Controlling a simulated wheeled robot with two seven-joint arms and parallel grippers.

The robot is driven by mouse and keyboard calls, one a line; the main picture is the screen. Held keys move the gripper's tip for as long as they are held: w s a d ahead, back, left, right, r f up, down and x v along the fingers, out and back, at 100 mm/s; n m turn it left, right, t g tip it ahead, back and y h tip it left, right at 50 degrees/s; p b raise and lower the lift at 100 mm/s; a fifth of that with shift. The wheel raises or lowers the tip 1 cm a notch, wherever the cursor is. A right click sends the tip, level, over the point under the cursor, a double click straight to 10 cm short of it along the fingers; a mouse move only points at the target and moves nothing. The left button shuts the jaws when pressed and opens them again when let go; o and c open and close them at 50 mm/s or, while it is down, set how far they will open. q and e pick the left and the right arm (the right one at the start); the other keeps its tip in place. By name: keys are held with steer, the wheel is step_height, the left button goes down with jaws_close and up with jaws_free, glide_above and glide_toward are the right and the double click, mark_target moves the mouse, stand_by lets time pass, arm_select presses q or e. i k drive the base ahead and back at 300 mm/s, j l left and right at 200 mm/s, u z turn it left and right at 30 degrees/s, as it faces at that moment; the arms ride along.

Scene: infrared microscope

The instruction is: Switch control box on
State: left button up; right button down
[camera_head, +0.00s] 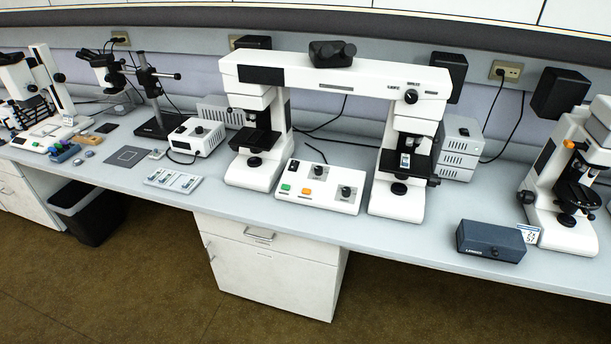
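The control box (327,202) is a low white box on the bench, between the two columns of the large white bridge-shaped microscope (333,75). Its sloped top carries a green button (286,187), an orange button (306,191), a small black switch (294,166) and black knobs, one of them at the right (346,191). I cannot tell from this distance which way the switch is set. No lit lamp is clear on the box. Neither of my grippers is in view.
A dark blue-grey box (490,241) lies near the bench's front edge at the right, beside another microscope (569,185). A small white box (197,136) and a slide tray (173,180) stand at left. A black bin (89,216) is on the floor. The bench before the control box is clear.

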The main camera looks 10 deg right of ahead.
mark_target(293, 165)
steer(key=i+l+u, duration=0.2)
steer(key=l, duration=0.25)
steer(key=i+l+u, duration=0.2)
steer(key=l, duration=0.25)
steer(key=l+u, duration=0.2)
steer(key=l, duration=0.25)
steer(key=l+u, duration=0.2)
steer(key=l, duration=0.3)
